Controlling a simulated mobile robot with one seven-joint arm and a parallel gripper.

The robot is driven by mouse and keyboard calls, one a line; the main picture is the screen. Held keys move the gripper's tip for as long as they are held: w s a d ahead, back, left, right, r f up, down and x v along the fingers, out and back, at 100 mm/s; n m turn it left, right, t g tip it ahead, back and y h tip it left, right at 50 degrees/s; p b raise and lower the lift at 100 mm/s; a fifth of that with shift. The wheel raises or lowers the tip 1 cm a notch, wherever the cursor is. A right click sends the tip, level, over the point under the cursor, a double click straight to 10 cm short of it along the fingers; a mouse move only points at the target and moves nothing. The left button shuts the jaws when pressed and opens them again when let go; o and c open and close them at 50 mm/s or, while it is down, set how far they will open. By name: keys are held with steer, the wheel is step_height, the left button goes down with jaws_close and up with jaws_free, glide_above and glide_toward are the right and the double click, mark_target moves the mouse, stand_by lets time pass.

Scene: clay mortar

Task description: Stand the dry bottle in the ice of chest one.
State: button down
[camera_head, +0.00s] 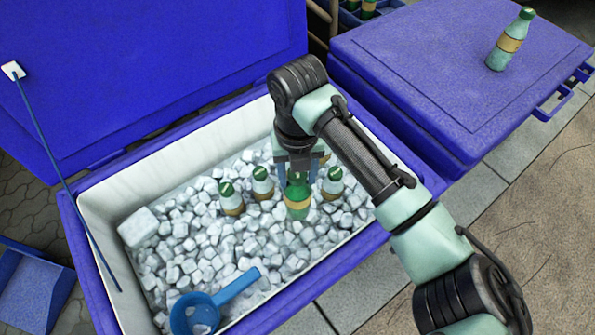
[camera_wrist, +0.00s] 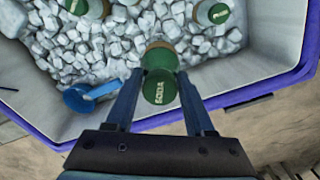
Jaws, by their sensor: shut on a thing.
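My gripper (camera_head: 299,170) is shut on a green bottle (camera_head: 297,200) with a tan label, inside the open blue chest (camera_head: 100,202). The bottle is upright, its base at or just above the ice (camera_head: 195,245); I cannot tell whether it touches. In the wrist view, the fingers of my gripper (camera_wrist: 158,92) flank the bottle's green cap (camera_wrist: 159,88), marked SODA. Three pale, frosted-looking bottles stand in the ice: left (camera_head: 231,198), middle (camera_head: 263,184) and right (camera_head: 333,184). Another pale bottle (camera_head: 509,40) stands on the closed blue chest.
A blue scoop (camera_head: 205,309) lies on the ice near the front wall. The closed chest (camera_head: 440,80) stands at the right. A crate with green bottles (camera_head: 367,8) is behind. A blue rod (camera_head: 62,170) slants at the left. Bare ice surrounds the held bottle's front.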

step_height(320, 180, down, 12)
steer(key=b, duration=0.7)
steer(key=shift+f+b, duration=0.15)
steer(key=shift+b, duration=0.25)
steer(key=shift+f+b, duration=0.45)
steer(key=shift+f, duration=1.15)
jaws_free()
step_height(320, 180, up, 27)
steer(key=p, duration=2.5)
steer(key=shift+p, duration=0.4)
